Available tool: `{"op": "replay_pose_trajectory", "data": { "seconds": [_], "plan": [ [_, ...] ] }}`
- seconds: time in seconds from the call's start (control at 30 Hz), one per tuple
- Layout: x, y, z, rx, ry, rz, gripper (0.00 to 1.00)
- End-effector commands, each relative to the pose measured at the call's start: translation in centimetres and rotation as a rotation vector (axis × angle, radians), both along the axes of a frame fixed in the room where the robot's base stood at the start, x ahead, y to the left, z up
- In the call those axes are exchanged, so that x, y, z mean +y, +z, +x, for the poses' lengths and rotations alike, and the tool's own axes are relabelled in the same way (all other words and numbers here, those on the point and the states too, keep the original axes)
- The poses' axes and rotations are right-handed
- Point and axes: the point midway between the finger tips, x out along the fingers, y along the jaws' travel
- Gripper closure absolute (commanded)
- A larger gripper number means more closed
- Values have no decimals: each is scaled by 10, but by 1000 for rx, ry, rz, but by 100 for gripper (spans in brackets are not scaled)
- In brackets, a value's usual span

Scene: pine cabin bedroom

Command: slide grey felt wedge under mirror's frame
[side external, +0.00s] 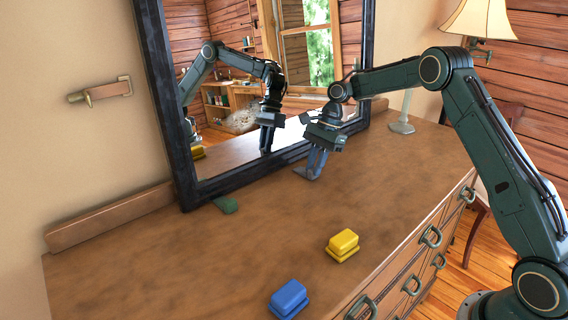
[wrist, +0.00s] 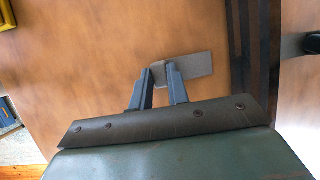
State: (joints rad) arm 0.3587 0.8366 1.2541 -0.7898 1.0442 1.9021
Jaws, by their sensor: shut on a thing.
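The grey felt wedge (wrist: 195,65) is between the fingertips of my gripper (wrist: 160,78) in the wrist view. Its free end points right, towards the mirror's dark frame (wrist: 242,40), with a narrow strip of wood showing between them. In the side view, my gripper (side external: 313,172) is low over the dresser top in front of the right part of the frame's bottom rail (side external: 245,178), with the grey wedge at its tips. The gripper is shut on the wedge. Whether the wedge touches the wood is unclear.
A green wedge (side external: 226,205) lies at the frame's left bottom corner. A yellow block (side external: 343,244) and a blue block (side external: 288,298) are near the dresser's front edge. A lamp (side external: 402,122) stands behind at right. The dresser top (side external: 150,260) is clear at left.

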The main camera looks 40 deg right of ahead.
Motion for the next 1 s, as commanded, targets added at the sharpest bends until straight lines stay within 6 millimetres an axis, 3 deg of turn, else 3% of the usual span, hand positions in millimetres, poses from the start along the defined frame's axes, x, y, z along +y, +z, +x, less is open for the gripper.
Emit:
{"op": "replay_pose_trajectory", "data": {
  "seconds": [1.0],
  "plan": [
    [0,0,8,-1,0,1,100]
  ]
}}
